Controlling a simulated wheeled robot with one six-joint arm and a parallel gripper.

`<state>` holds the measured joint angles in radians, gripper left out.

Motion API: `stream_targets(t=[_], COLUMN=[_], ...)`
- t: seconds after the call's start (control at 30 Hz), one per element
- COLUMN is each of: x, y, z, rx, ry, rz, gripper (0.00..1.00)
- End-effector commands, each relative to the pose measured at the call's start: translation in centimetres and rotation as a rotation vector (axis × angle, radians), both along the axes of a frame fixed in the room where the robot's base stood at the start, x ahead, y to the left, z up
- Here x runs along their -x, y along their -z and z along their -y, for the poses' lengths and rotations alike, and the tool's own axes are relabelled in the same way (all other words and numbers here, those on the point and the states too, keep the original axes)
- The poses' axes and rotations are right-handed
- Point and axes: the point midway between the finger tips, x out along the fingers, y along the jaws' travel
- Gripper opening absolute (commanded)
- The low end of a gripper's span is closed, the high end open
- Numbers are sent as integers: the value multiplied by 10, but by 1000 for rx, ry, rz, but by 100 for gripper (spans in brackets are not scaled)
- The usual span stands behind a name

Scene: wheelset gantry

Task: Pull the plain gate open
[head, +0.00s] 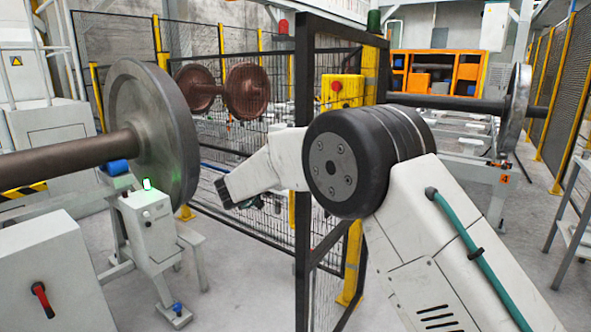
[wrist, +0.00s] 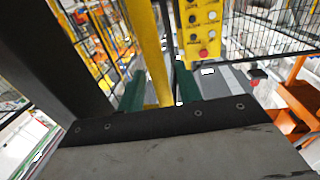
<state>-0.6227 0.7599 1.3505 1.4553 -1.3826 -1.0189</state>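The plain gate (head: 303,150) is a black-framed mesh leaf in the middle of the head view. It stands at an angle, its near upright closer to me than the yellow post (head: 370,75) behind it. My gripper (head: 224,192) is left of that upright, fingers pointing left and down, and looks apart from it. In the wrist view my gripper (wrist: 158,88) has two dark green fingers spread apart. A yellow post shows beyond the gap, and I see nothing held. A thick dark bar (wrist: 70,60) crosses the left of that view. My arm hides part of the gate; I see no handle.
A large wheelset (head: 150,135) on a stand with a grey box (head: 147,215) is at the left. A yellow control box (head: 342,90) with a red button is behind the gate; it also shows in the wrist view (wrist: 200,30). Floor between stand and gate (head: 240,285) is clear.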

Motion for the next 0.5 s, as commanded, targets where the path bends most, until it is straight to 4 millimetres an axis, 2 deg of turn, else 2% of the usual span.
stream_targets(t=[0.3,0.5], x=[37,54], y=[0,0], z=[-33,-45], rx=[-1,0], ry=[-2,2], rz=[1,0], gripper=[35,35])
